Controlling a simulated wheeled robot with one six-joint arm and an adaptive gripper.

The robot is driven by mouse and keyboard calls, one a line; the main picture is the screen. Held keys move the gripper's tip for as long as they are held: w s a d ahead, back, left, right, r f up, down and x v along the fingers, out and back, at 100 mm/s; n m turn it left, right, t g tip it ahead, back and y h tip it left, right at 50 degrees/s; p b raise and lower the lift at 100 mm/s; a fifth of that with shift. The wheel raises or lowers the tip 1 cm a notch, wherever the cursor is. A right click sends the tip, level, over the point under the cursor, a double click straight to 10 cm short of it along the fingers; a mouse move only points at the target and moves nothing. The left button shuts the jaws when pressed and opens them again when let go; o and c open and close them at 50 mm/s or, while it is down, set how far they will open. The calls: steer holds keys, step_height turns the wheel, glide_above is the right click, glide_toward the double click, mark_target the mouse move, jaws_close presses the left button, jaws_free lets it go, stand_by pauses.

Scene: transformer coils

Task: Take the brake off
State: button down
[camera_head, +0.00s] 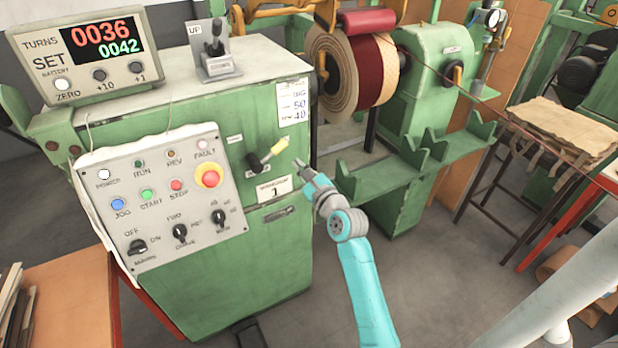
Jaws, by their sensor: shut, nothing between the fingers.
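A lever with a black hub and a yellow grip (279,148) sits on the front of the green winding machine's cabinet (275,245). Its grip points up and to the right. Small labels sit by it, too small to read, so I cannot tell if it is the brake. My gripper (299,164) is shut and empty, its tips just right of and below the yellow grip, with a small gap in the picture. A black lever (214,47) marked "UP" stands on the cabinet top. A black rotary knob (138,247) at the panel's lower left has OFF and ON marks.
The control panel (160,195) has coloured buttons and a red emergency stop (209,177) left of the yellow lever. A counter display (88,52) reads 0036 and 0042. A wound coil (335,75) and a green bracket rail (425,160) are behind my arm. A bench (65,290) is lower left.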

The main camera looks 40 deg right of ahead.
mark_target(282, 146)
steer(key=shift+w+a+r, duration=0.25)
steer(key=shift+w+r, duration=0.1)
steer(key=shift+r, duration=0.25)
steer(key=shift+w+a+r, duration=0.2)
steer(key=shift+w+r, duration=0.15)
steer(key=shift+r, duration=0.2)
steer(key=shift+w+a+r, duration=0.25)
steer(key=shift+w+r, duration=0.1)
steer(key=shift+r, duration=0.25)
